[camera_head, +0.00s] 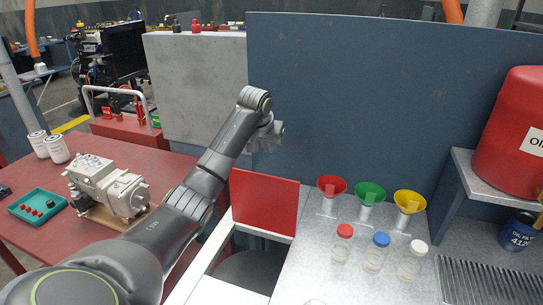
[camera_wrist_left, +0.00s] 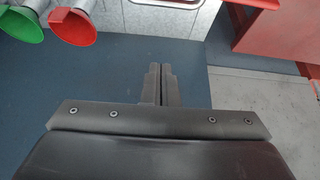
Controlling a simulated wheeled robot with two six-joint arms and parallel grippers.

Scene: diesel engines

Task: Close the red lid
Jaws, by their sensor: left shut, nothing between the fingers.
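The red lid (camera_head: 264,203) stands raised, nearly upright, at the back of a bin opening (camera_head: 243,268) in the grey worktop. My left arm reaches in from the lower left, past the lid's left side. My left gripper (camera_head: 279,129) is above and beyond the lid, in front of the blue-grey panel, and looks clear of the lid. In the left wrist view its fingers (camera_wrist_left: 161,84) are shut and empty. That view shows a red surface at the upper right; I cannot tell whether it is the lid. My right gripper is not in view.
Red (camera_head: 331,186), green (camera_head: 369,193) and yellow (camera_head: 409,201) funnels stand right of the lid, with capped jars (camera_head: 375,253) before them. The blue-grey panel (camera_head: 400,95) closes off the back. A red table (camera_head: 30,240) with a metal engine part (camera_head: 108,187) is at left.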

